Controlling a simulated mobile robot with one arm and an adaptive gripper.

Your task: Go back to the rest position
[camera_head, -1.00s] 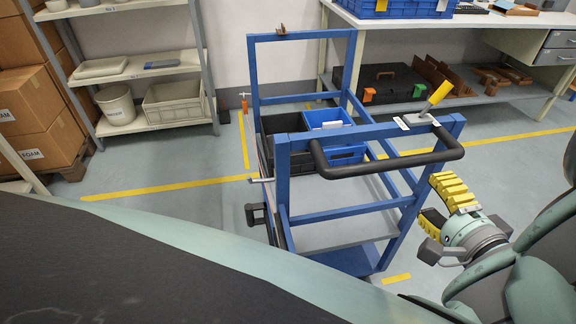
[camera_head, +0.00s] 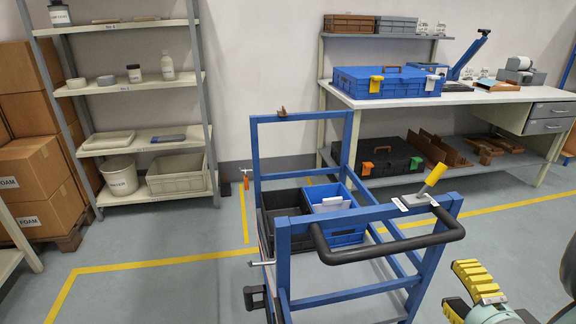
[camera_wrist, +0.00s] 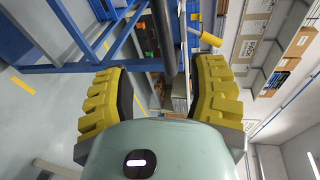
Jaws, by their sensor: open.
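My gripper (camera_head: 464,291) is at the lower right of the head view, with its yellow ribbed fingers partly cut off by the frame. In the wrist view my gripper (camera_wrist: 160,100) shows its two yellow fingers spread apart. It is open, with nothing held between them. The blue cart (camera_head: 360,212) stands just left of my gripper in the head view. Its black handle (camera_head: 395,246) also shows beyond the fingers in the wrist view (camera_wrist: 166,35).
The cart carries a black bin (camera_head: 283,205), a blue bin (camera_head: 345,236) and a yellow-handled tool (camera_head: 433,181). A workbench (camera_head: 470,97) stands at the back right and a shelf unit (camera_head: 125,88) at the back left. The floor at lower left is clear.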

